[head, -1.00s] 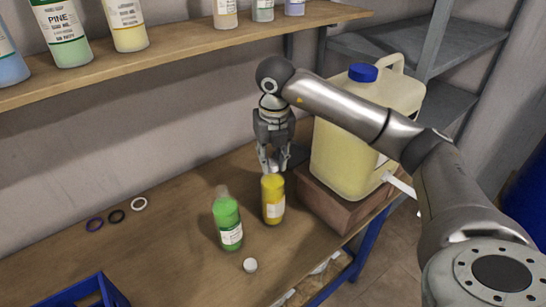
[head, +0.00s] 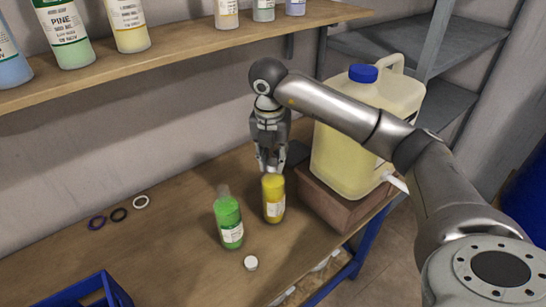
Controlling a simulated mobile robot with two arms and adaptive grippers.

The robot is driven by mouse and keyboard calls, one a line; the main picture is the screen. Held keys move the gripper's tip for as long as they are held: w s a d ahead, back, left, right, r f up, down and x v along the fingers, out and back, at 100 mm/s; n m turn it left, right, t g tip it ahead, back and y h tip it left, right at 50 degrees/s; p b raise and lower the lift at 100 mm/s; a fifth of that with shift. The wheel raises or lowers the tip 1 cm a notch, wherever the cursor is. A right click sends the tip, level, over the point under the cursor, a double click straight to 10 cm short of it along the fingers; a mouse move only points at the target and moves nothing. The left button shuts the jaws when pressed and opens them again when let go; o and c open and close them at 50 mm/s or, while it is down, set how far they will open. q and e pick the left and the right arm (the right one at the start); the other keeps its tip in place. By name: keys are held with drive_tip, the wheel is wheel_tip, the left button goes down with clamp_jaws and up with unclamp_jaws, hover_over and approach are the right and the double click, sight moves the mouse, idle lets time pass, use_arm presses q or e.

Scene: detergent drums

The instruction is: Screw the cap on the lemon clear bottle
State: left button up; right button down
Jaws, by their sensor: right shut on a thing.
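A yellow bottle (head: 273,200) with a white label stands upright on the wooden bench. Its print is too small to read, but its colour fits lemon. My right gripper (head: 269,168) points down at the top of this bottle, with its fingers closed. What it grips is largely hidden between the fingertips and looks to be the cap. I cannot tell how the cap sits on the neck. A green bottle (head: 229,220) with a pale neck stands just to the left. A white cap (head: 251,263) lies on the bench in front of the bottles. My left gripper is not in view.
A large yellowish jug (head: 365,130) with a blue cap stands on a brown block (head: 340,205) at the right. Several rings (head: 119,214) lie at the left, behind a blue crate (head: 85,290). A shelf (head: 190,45) with bottles runs above.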

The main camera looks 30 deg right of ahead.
drive_tip(key=m, duration=0.2)
drive_tip(key=m+p, duration=0.1)
drive_tip(key=shift+s+a+f+m, duration=0.1)
drive_tip(key=shift+a+f+m, duration=0.05)
drive_tip(key=shift+f+m, duration=0.15)
drive_tip(key=shift+m+g, duration=0.3)
drive_tip(key=shift+m, duration=0.7)
drive_tip(key=c, duration=1.5)
unclamp_jaws()
drive_tip(key=shift+o, duration=0.7)
drive_tip(key=shift+w+f, duration=0.1)
drive_tip(key=shift+w, duration=0.2)
drive_tip(key=shift+s+r+p, duration=0.1)
drive_tip(key=shift+r+p, duration=0.25)
drive_tip(key=shift+r, duration=0.15)
drive_tip(key=shift+f+n+b, duration=0.15)
drive_tip(key=shift+n+b, duration=0.3)
drive_tip(key=shift+n, duration=0.55)
drive_tip(key=n, duration=0.3)
drive_tip(key=shift+n+b, duration=0.4)
